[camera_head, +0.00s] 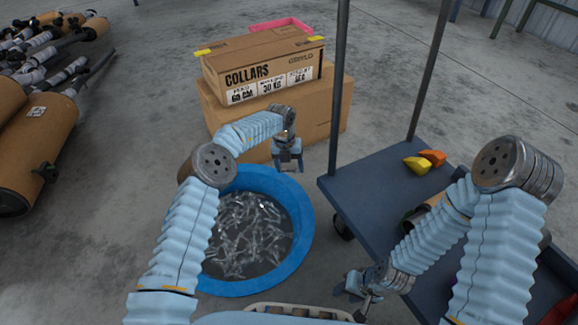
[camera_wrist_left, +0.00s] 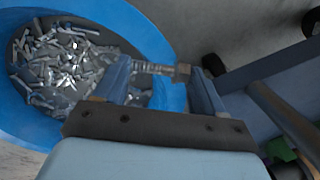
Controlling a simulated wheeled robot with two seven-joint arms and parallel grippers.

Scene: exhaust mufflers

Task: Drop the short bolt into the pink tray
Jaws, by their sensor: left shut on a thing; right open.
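My left gripper (camera_head: 288,167) is shut on a metal bolt (camera_wrist_left: 155,68), above the far right rim of the blue tub. The left wrist view shows the bolt lying crosswise between the fingers of the same gripper (camera_wrist_left: 160,82). In the head view the bolt is too small to make out. The pink tray (camera_head: 280,22) is at the back, mostly hidden behind the COLLARS box; only part of its rim shows. My right gripper (camera_head: 355,287) is open, low at the near left edge of the cart.
The blue tub (camera_head: 304,225) holds many loose bolts (camera_head: 245,235). The COLLARS box (camera_head: 262,65) sits on a larger carton (camera_head: 335,105) beyond it. A dark cart (camera_head: 365,180) with upright posts carries yellow and orange pieces (camera_head: 425,161). Mufflers (camera_head: 35,125) lie at left.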

